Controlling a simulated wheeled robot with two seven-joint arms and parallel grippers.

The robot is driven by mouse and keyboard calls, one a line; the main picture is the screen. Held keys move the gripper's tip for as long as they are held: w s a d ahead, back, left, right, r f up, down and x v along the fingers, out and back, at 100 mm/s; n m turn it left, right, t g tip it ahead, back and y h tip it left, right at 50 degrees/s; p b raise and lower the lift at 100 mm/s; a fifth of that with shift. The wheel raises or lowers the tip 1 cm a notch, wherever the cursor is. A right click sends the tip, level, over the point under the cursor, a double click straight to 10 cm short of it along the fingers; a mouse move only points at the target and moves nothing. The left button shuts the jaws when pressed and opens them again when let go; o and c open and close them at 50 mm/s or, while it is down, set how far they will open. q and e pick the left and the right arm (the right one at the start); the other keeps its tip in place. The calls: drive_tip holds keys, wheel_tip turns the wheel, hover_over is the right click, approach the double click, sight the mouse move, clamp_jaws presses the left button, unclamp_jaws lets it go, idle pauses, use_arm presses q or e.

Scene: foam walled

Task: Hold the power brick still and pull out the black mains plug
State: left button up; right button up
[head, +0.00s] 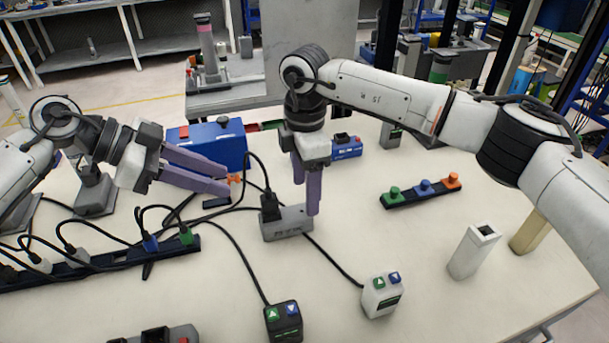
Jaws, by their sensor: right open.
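A grey power brick (287,226) lies on the table near the middle. A black mains plug (270,207) stands upright in its left end, with a black cable rising from its top. My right gripper (306,197) points down at the brick's right end, open, with its purple fingers apart. Its nearer fingertip overlaps the brick in the picture; I cannot tell whether it touches. My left gripper (229,180) is left of the plug, pointing right, with its two purple fingers apart. An orange piece (235,179) shows by its tips; it does not look gripped.
A blue box (218,143) stands behind my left gripper. A black power strip (110,256) with several plugs lies left. Two button boxes, black (284,323) and white (382,296), stand in front. A button strip (423,191) and a white holder (473,252) are right. Cables cross the table.

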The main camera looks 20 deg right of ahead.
sight(286, 219)
wheel_tip(286, 219, down, 8)
drive_tip(key=shift+r, duration=0.1)
idle(0.4)
